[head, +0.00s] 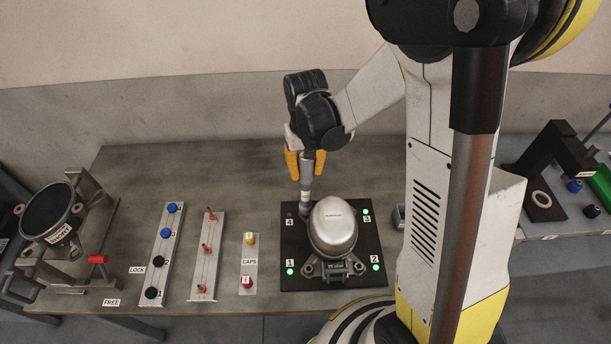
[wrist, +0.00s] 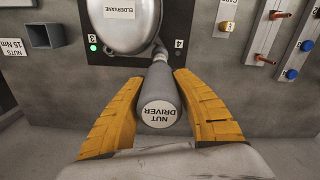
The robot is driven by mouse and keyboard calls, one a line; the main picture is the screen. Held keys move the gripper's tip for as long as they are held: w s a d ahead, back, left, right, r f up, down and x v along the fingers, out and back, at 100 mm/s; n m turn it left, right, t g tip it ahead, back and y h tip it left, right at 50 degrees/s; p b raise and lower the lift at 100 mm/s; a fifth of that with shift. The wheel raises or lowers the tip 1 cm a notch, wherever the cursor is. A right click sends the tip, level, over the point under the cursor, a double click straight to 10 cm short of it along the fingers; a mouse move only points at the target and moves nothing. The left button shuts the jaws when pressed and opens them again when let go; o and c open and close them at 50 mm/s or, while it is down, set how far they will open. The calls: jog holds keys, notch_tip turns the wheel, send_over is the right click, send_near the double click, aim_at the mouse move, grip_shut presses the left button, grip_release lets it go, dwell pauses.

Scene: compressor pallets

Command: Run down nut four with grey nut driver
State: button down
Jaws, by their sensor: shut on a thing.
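My gripper (head: 306,165) is shut on the grey nut driver (head: 305,190), its yellow fingers on both sides of the tool. The driver points down at the corner marked 4 of the black pallet (head: 290,248). In the wrist view the driver's round end (wrist: 159,114) reads NUT DRIVER, and its shaft runs down beside the silver compressor (head: 334,227). The compressor stands on the pallet. Green lights show at corners 1 (head: 290,271), 2 (head: 376,267) and 3 (head: 366,212). The light at corner 4 looks dark. Nut four itself is hidden at the tip.
Left of the pallet are a CAPS strip (head: 247,265), a rack with copper-coloured fittings (head: 206,270), a rack with blue and black caps (head: 154,266) and a clamp fixture (head: 85,225).

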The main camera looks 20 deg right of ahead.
aim_at(305, 162)
jog(key=shift+f+b, duration=0.9)
dwell(2.4)
jog(key=shift+r, duration=0.1)
dwell(1.0)
jog(key=shift+r+p, duration=1.7)
jog(key=shift+r, duration=0.7)
